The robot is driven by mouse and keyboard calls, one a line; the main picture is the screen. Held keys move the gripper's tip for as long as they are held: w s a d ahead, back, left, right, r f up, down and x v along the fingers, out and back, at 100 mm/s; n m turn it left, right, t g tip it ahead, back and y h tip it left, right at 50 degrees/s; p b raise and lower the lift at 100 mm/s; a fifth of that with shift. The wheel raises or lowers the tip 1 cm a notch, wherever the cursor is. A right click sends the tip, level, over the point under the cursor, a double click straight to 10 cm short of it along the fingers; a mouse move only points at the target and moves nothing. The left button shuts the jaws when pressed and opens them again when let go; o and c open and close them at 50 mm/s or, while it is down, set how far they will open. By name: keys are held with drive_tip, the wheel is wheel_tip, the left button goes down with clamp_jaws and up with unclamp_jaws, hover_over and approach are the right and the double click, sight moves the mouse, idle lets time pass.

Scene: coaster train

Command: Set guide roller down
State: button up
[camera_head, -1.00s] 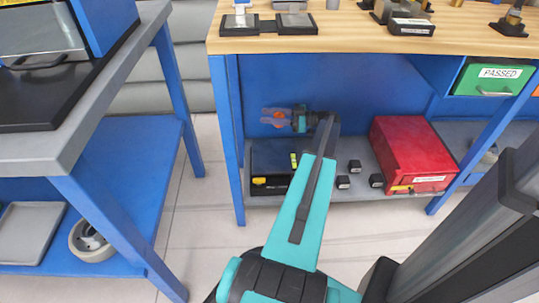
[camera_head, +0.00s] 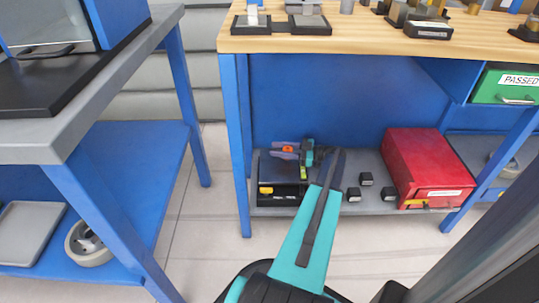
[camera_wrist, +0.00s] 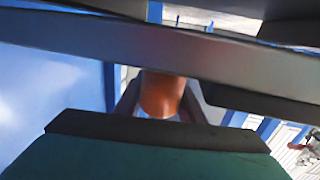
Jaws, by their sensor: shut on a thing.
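The guide roller is a small orange part (camera_head: 288,149), held between the grey fingers of my gripper (camera_head: 284,150). It also shows as an orange cylinder (camera_wrist: 161,95) between the fingers in the wrist view. My gripper is shut on it, over a dark tray (camera_head: 268,173) at the left end of the lower grey shelf. In the head view I cannot tell how high the roller is above the tray. My arm hides part of the tray's right side.
The grey lower shelf (camera_head: 375,206) holds several small black blocks (camera_head: 354,194) and a red box (camera_head: 428,170) right of my arm. A yellow-marked item (camera_head: 266,190) lies at the tray's front left. The wooden top (camera_head: 300,42) overhangs the shelf; a blue leg (camera_head: 236,140) stands at left.

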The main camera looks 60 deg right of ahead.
drive_tip(key=shift+f, duration=0.2)
drive_tip(key=b+x, duration=0.1)
drive_tip(key=x, duration=0.1)
drive_tip(key=b+x, duration=0.1)
drive_tip(key=x, duration=0.1)
drive_tip(key=shift+f+b, duration=0.25)
drive_tip(key=shift+b, duration=0.1)
drive_tip(key=shift+f+b, duration=0.3)
drive_tip(key=shift+f, duration=0.05)
drive_tip(key=shift+f, duration=0.1)
drive_tip(key=o, duration=1.2)
drive_tip(key=shift+s+d+r, duration=0.15)
drive_tip(key=shift+s+r, duration=0.05)
drive_tip(key=p+v, duration=0.5)
drive_tip(key=v, duration=0.6)
drive_tip(key=shift+s+f, duration=0.1)
drive_tip(key=shift+s, duration=0.2)
